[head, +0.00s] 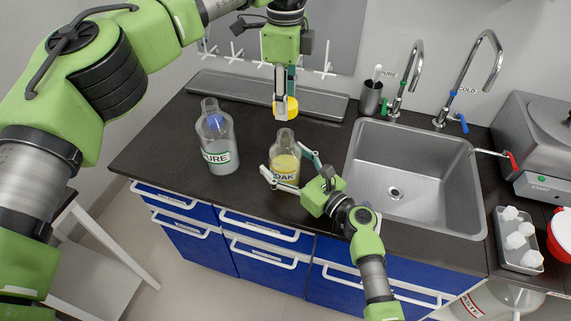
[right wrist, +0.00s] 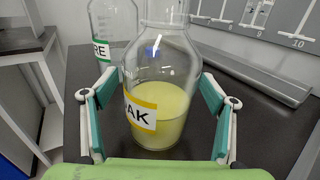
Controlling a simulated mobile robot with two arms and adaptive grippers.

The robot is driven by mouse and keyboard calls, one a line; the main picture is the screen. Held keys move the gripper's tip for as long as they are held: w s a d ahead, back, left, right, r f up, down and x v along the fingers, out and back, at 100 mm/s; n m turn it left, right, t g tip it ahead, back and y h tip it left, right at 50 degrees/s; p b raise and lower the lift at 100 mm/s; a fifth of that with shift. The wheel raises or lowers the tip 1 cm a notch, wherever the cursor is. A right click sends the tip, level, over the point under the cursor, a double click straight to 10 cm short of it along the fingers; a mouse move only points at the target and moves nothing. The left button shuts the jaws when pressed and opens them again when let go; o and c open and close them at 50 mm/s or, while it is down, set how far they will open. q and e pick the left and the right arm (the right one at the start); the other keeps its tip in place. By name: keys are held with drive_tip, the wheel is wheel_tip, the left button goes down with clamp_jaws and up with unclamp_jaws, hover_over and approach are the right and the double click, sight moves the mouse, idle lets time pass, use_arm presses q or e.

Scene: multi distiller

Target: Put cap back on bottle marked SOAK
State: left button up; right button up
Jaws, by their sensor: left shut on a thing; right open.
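The bottle marked SOAK (head: 284,163) stands upright on the dark counter, uncapped, with yellow liquid inside; its label is partly covered in the head view. It also shows in the right wrist view (right wrist: 155,75), where "AK" is readable. My right gripper (head: 290,172) is open, with one finger on each side of this bottle; gaps show between fingers and glass in the right wrist view (right wrist: 157,112). My left gripper (head: 285,92) is shut on a yellow cap (head: 291,108), held above and slightly behind the bottle's open neck, apart from it.
A clear bottle marked PURE (head: 217,145) stands to the left, also in the right wrist view (right wrist: 105,30). A steel sink (head: 398,190) lies to the right. A grey tray (head: 240,92) and pegboard (head: 320,30) are behind. A tray of white pieces (head: 519,262) stands far right.

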sight(285, 133)
drive_tip(key=c, duration=1.7)
use_arm(q)
drive_tip(key=shift+f, duration=2.5)
drive_tip(key=shift+f, duration=0.9)
drive_tip(key=shift+f, duration=0.55)
